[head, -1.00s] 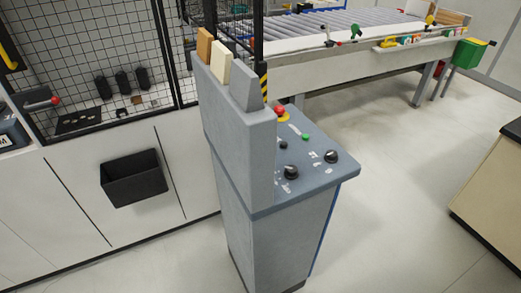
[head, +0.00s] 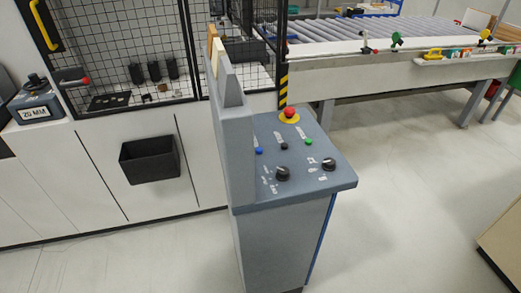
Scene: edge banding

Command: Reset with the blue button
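The blue button (head: 259,151) is on the sloped top of the grey control console (head: 262,186), at its left side beside the upright back panel. On the same panel are a black button (head: 284,146), a green button (head: 308,142) and a red mushroom button (head: 290,112) on a yellow base. Two black knobs sit nearer the front edge, a left one (head: 283,174) and a right one (head: 329,164). Neither of my grippers shows in the head view.
A black mesh cage (head: 110,50) stands behind, above white cabinets with a black bin (head: 149,160). A roller conveyor (head: 390,30) runs at the back right. A grey box marked 20 MM (head: 36,100) is at the far left.

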